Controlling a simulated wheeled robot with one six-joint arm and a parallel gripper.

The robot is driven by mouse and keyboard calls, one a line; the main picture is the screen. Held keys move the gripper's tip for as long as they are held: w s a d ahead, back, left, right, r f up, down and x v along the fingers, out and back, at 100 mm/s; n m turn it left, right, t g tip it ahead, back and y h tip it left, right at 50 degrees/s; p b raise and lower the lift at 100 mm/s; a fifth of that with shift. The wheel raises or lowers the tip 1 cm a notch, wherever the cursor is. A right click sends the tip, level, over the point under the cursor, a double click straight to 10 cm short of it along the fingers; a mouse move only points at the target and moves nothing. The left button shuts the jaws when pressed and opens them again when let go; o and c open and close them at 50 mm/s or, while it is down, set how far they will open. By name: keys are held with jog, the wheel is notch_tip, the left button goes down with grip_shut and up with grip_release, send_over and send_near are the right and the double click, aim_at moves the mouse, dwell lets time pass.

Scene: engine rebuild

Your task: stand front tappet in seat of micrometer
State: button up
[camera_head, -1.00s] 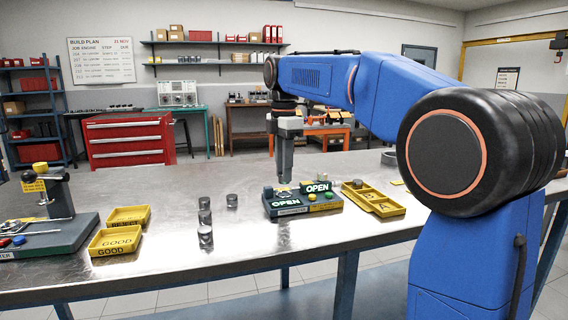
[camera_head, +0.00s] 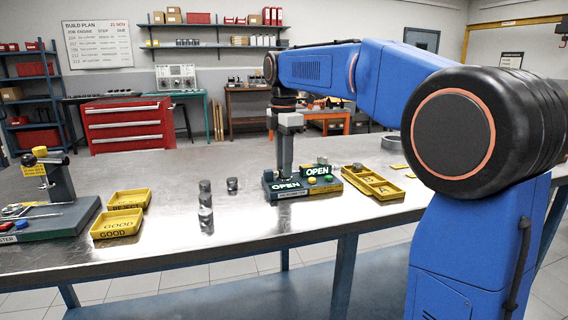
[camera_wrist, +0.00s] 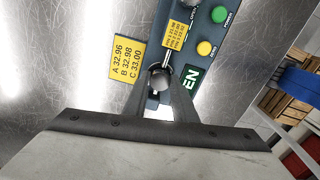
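The micrometer (camera_head: 292,192) is a dark block with green OPEN signs and a yellow and a green button, on the bench right of centre. My gripper (camera_head: 284,174) points straight down over its left part, low and close behind the left OPEN sign. In the wrist view my gripper (camera_wrist: 160,82) has its fingers on either side of a round grey metal piece (camera_wrist: 158,83), apparently the tappet, at the micrometer. Whether the piece rests fully in the seat is hidden.
A yellow GOOD tray (camera_head: 117,223) and a REJECT tray (camera_head: 130,199) lie at left, beside a tester stand (camera_head: 58,188). A yellow compartment tray (camera_head: 373,184) lies right of the micrometer. A yellow label with sizes (camera_wrist: 127,62) lies by the micrometer. Bench between is clear.

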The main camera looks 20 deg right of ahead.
jog(key=o, duration=0.5)
notch_tip(320, 180, up, 17)
jog(key=shift+r, duration=0.2)
dwell(0.3)
